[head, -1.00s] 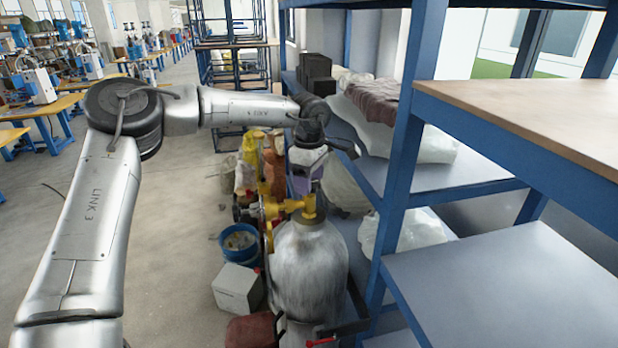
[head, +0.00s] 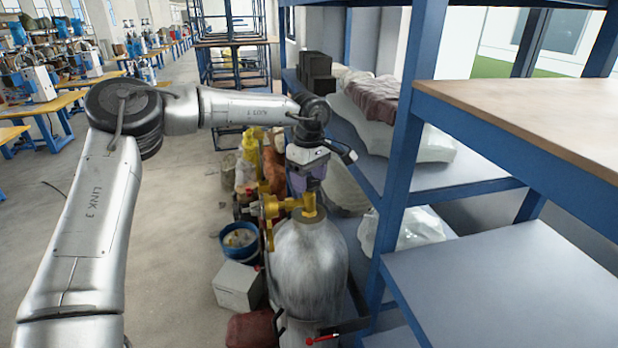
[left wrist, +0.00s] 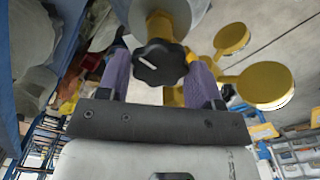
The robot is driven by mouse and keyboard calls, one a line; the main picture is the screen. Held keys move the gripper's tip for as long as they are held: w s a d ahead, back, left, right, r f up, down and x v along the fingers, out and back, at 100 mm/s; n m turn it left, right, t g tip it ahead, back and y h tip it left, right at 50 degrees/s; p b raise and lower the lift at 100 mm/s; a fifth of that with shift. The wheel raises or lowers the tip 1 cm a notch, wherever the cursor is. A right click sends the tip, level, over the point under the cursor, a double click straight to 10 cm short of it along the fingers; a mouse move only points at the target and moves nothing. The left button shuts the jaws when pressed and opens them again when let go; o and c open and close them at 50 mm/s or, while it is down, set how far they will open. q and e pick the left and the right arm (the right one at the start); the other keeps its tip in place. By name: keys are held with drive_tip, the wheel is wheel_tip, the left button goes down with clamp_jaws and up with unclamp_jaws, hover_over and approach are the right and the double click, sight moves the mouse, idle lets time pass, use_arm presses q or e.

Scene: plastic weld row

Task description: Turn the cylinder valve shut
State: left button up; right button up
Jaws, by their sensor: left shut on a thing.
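The grey gas cylinder (head: 312,260) stands upright beside the blue shelving, with a brass-yellow valve body (head: 310,204) on top. My left gripper (head: 311,183) points down at the valve from above; its purple fingers partly show, and the handwheel is hidden in the head view. In the left wrist view the black lobed handwheel (left wrist: 160,62) with a white mark sits between the two purple fingers of my left gripper (left wrist: 160,70), which is shut on it. Yellow round gauges (left wrist: 265,84) stick out at the right there. My right gripper is not in view.
Blue shelving (head: 398,170) with bags and boxes stands close on the right. A white box (head: 237,287), a blue bucket (head: 239,241) and a red-handled lever (head: 322,340) are around the cylinder's base. Open floor (head: 180,240) lies to the left.

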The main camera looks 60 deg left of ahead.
sight(309, 182)
use_arm(q)
drive_tip(key=o, duration=0.9)
wheel_tip(309, 182, up, 14)
drive_tip(key=b, duration=0.1)
drive_tip(key=shift+b, duration=0.35)
drive_tip(key=shift+f, duration=0.1)
idle(0.4)
